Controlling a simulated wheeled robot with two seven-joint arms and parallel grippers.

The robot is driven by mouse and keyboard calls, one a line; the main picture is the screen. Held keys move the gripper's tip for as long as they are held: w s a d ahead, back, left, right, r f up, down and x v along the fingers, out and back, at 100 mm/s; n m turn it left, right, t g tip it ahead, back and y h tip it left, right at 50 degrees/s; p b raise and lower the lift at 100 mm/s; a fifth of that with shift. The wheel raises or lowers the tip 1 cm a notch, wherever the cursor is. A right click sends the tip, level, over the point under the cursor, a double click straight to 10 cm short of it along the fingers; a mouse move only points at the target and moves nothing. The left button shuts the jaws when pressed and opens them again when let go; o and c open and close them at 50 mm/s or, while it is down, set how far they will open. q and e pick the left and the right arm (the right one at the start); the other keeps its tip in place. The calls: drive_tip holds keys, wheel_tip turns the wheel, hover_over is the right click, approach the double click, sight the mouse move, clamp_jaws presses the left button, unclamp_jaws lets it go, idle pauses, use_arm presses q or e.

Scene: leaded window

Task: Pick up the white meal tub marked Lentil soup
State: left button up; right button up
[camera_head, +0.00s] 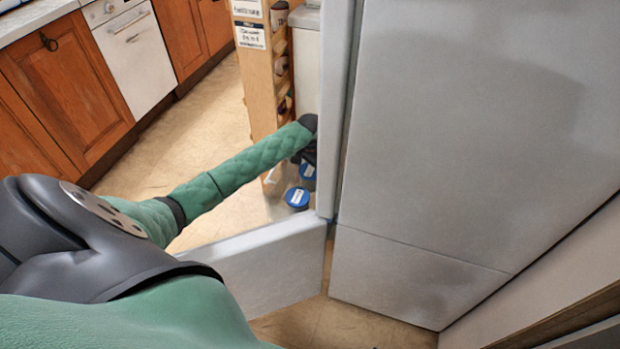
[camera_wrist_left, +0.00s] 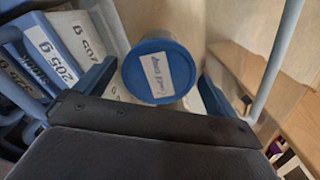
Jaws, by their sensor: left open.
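A round tub with a blue lid (camera_wrist_left: 158,76) and a slanted white label is in the middle of the left wrist view. The writing on the label is too small and turned to read surely. My left gripper (camera_wrist_left: 157,82) is open, with one dark finger at each side of this tub; I cannot tell if they touch it. In the head view my left gripper (camera_head: 306,152) is partly hidden at the fridge door's edge. My right gripper is not in view.
A grey door (camera_head: 265,262) stands open beside my left arm, and a large grey door panel (camera_head: 450,130) fills the right. A wooden shelf unit (camera_head: 257,75) stands behind the gripper. White and blue containers with printed labels (camera_wrist_left: 50,50) crowd the wrist view's left.

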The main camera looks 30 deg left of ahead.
use_arm(q)
wheel_tip(320, 180, down, 4)
drive_tip(key=shift+d+r, duration=0.1)
drive_tip(key=shift+r, duration=0.05)
drive_tip(key=shift+c, duration=0.2)
drive_tip(key=c, duration=1.1)
drive_tip(key=shift+r, duration=0.1)
drive_tip(key=shift+c, duration=0.2)
